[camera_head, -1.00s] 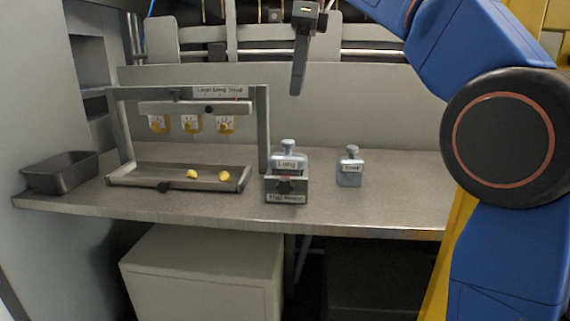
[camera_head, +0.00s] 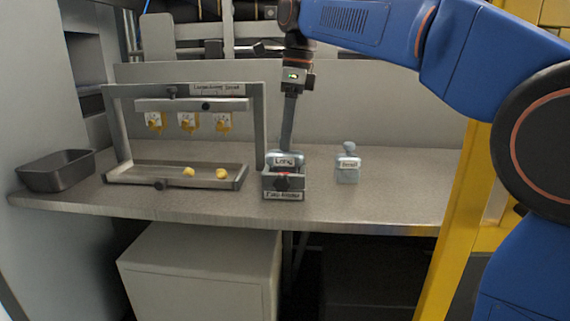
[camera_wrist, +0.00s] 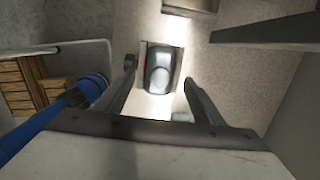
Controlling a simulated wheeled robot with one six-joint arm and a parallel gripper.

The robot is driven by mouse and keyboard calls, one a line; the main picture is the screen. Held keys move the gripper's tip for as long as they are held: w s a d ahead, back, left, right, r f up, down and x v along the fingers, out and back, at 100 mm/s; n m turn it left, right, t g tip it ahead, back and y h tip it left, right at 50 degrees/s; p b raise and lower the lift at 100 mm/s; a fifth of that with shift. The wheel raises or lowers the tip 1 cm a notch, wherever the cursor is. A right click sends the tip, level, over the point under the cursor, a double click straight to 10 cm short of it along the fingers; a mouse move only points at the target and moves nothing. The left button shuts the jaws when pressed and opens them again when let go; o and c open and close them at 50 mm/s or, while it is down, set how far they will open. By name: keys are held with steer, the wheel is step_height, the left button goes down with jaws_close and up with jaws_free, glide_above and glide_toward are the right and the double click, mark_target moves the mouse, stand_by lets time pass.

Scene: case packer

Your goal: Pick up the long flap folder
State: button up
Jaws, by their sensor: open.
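The long flap folder (camera_head: 284,160) is a grey-blue block labelled "Long". It sits upright in a dark labelled holder (camera_head: 284,190) on the counter. My gripper (camera_head: 287,147) points straight down over it, with the fingertips at about the height of its top knob, which they hide in the head view. In the wrist view the folder (camera_wrist: 160,68) shows between and beyond the two open fingers (camera_wrist: 159,76). I cannot tell whether either finger touches it.
A second, similar block with a "Small" label (camera_head: 348,168) stands to the right. On the left is a metal frame (camera_head: 259,125) with hanging yellow pieces and a tray (camera_head: 130,177) holding two yellow pieces. A dark bin (camera_head: 55,172) stands at far left. The counter's right part is clear.

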mark_target(285, 159)
steer(key=f, duration=0.4)
steer(key=shift+a, duration=0.25)
steer(key=c, duration=1.5)
steer(key=shift+o, duration=0.2)
steer(key=shift+r, duration=0.1)
